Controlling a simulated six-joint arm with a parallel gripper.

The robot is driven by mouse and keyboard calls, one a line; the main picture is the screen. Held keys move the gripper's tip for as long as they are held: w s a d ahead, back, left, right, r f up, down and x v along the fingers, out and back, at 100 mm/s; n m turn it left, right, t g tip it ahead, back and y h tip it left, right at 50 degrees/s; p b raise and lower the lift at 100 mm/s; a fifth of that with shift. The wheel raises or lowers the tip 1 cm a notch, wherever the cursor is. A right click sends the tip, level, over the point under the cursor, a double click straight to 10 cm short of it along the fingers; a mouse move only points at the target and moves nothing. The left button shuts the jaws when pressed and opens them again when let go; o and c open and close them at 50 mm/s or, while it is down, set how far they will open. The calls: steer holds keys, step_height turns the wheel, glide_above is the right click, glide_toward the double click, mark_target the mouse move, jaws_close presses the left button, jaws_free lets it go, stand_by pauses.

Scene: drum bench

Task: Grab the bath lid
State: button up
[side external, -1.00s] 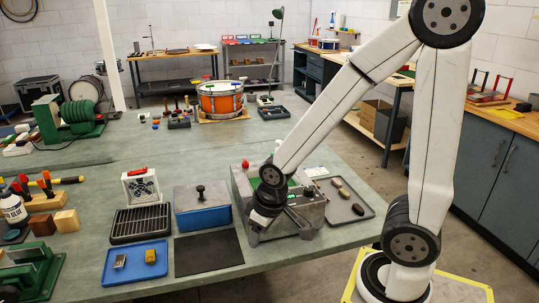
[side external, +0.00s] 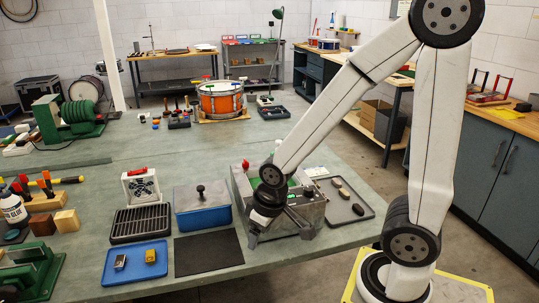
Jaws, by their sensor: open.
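The bath is a blue box (side external: 205,218) on the green bench. Its grey lid (side external: 196,196) lies on top, with a dark round knob (side external: 201,189) standing up from the middle. My gripper (side external: 278,238) is to the right of the bath, apart from it, in front of a grey metal box. Its fingers are spread apart, pointing down, and nothing shows between them.
The grey metal box (side external: 318,212) stands close behind my gripper. A dark mat (side external: 208,254), a blue tray (side external: 134,278) and a black rack (side external: 141,222) lie around the bath. A white fan unit (side external: 141,185) stands behind the rack. A grey tray (side external: 352,218) is at right.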

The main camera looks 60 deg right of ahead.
stand_by(0.3)
steer(key=m+t+h, duration=0.4)
steer(key=t+h, duration=0.1)
steer(key=t, duration=0.5)
glide_toward(202, 190)
steer(key=w+f, duration=0.2)
steer(key=shift+w+d+m+t+h, duration=0.3)
steer(key=shift+w+d+t+h, duration=0.1)
steer(key=shift+d, duration=0.3)
steer(key=shift+x, duration=1.3)
steer(key=shift+w+f, duration=0.1)
steer(key=shift+x, duration=2.45)
steer(key=shift+a, duration=0.1)
